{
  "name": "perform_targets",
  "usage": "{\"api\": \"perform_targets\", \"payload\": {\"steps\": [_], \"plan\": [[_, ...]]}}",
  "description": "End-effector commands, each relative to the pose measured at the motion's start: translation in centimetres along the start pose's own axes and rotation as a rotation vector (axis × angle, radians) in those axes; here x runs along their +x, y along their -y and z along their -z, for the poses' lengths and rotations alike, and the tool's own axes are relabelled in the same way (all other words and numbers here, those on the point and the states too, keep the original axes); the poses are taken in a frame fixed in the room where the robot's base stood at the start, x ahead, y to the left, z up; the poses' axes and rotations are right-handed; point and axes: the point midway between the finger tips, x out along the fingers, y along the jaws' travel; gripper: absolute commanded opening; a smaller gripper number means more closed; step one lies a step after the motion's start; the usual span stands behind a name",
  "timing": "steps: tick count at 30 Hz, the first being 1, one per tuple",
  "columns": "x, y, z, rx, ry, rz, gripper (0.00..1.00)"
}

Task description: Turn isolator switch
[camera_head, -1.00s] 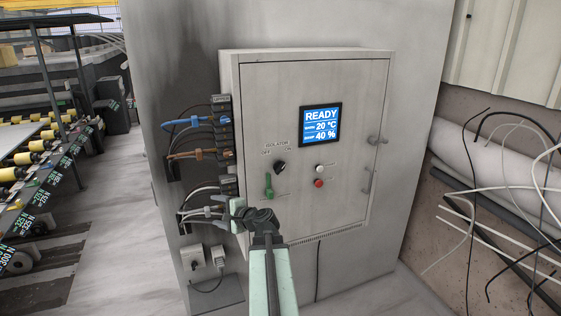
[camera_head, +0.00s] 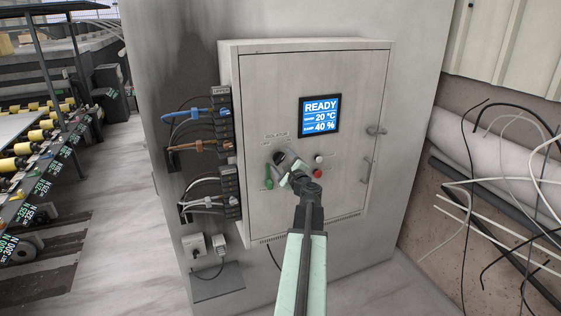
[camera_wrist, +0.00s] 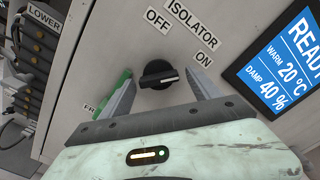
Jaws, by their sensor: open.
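The isolator switch (camera_wrist: 158,75) is a black rotary knob on the cabinet door, between my open fingers in the wrist view. Its handle lies across that picture, with a white mark at its right end. An OFF label (camera_wrist: 158,20) and an ON label (camera_wrist: 203,59) are beside it. My gripper (camera_wrist: 163,94) is open, with one finger on each side of the knob and visible gaps. In the head view my gripper (camera_head: 286,162) is in front of the knob and hides most of it.
A green handle (camera_head: 269,177) is left of my gripper. Red button (camera_head: 317,173) and white button (camera_head: 319,159) are to the right. The screen (camera_head: 320,118) above reads READY, 20 °C, 40 %. Cables and connectors (camera_head: 225,135) line the cabinet's left side.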

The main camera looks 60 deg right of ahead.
Motion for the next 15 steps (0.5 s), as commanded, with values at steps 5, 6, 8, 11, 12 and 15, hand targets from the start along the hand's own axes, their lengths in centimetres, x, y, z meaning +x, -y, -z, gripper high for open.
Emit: {"api": "perform_targets", "payload": {"steps": [5, 6, 8, 11, 12, 15], "plan": [[1.17, -0.06, -0.07, -0.001, 0.001, -0.001, 0.72], [1.13, -0.07, -0.08, -0.001, 0.001, -0.001, 0.72], [1.09, -0.08, -0.09, -0.001, 0.001, -0.001, 0.72], [1.09, -0.09, -0.10, -0.001, 0.001, -0.001, 0.55], [1.09, -0.09, -0.11, -0.001, 0.001, -0.001, 0.44], [1.09, -0.10, -0.12, -0.001, 0.001, -0.001, 0.16]]}}
